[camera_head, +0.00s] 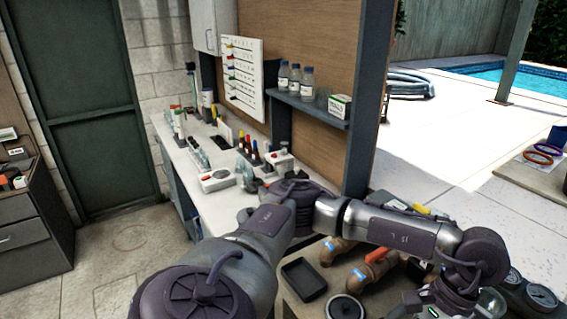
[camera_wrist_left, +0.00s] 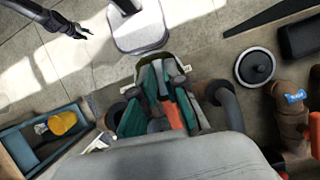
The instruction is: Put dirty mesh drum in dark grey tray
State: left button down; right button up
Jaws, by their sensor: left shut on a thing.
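The dark grey tray (camera_head: 303,280) lies empty on the low surface at the lower middle of the head view. It also shows at the upper right of the left wrist view (camera_wrist_left: 302,37). My left gripper (camera_wrist_left: 160,75) is shut, left of the tray in the wrist view. A pale-rimmed thing, apparently the dirty mesh drum (camera_wrist_left: 139,67), shows at its fingertips. The fingers hide most of it, and its mesh cannot be made out. My right gripper (camera_wrist_left: 76,32) is at the upper left of the wrist view, apart from the tray; its opening is unclear.
A blue crate (camera_wrist_left: 72,110) holds a yellow item. The white workbench (camera_head: 205,205) is cluttered.

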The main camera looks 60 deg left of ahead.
aim_at(303, 281)
jog(key=i+u, duration=0.1)
jog(key=u, duration=0.35)
jog(key=i+u, duration=0.15)
jog(key=u, duration=0.35)
